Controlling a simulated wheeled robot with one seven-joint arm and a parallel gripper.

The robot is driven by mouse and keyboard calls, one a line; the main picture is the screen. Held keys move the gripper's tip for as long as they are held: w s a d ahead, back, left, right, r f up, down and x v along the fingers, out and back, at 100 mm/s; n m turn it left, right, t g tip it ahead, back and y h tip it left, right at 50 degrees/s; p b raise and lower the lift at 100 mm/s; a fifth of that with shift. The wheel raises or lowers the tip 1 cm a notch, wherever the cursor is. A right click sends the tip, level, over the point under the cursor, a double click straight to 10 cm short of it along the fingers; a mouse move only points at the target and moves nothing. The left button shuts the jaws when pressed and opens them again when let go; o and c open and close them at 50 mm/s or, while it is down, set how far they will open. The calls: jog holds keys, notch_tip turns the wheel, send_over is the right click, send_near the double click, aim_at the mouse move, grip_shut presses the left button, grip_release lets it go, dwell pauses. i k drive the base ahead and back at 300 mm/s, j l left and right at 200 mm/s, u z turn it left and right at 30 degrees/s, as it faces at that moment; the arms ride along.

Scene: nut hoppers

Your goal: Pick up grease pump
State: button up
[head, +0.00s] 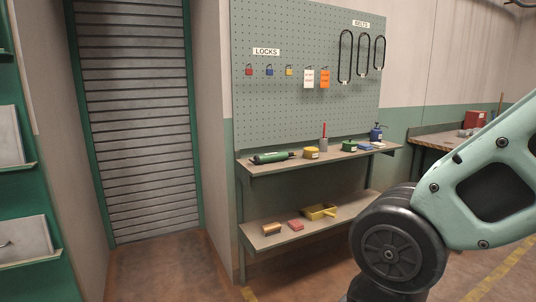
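No label marks the grease pump. Two things on the upper shelf (262,170) could be it, and I cannot tell which. One is a green cylinder with a dark end (271,158), lying on its side at the left end. The other is a small dark blue container with a narrow top (375,134), upright near the right end. Both look free, with nothing holding them. My arm fills the right side of the head view, in front of the shelves. My gripper is out of view.
Between them stand a yellow tin (311,153), a grey holder with a red stick (323,143), a green item (349,146) and a flat blue item (364,147). A pegboard (300,105) rises behind. Floor in front is clear.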

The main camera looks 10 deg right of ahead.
aim_at(258, 159)
jog(key=i+j, duration=0.2)
jog(key=i, duration=0.4)
jog(key=i+j, duration=0.15)
jog(key=i, duration=0.45)
jog(key=i+j, duration=0.2)
jog(key=i, duration=0.4)
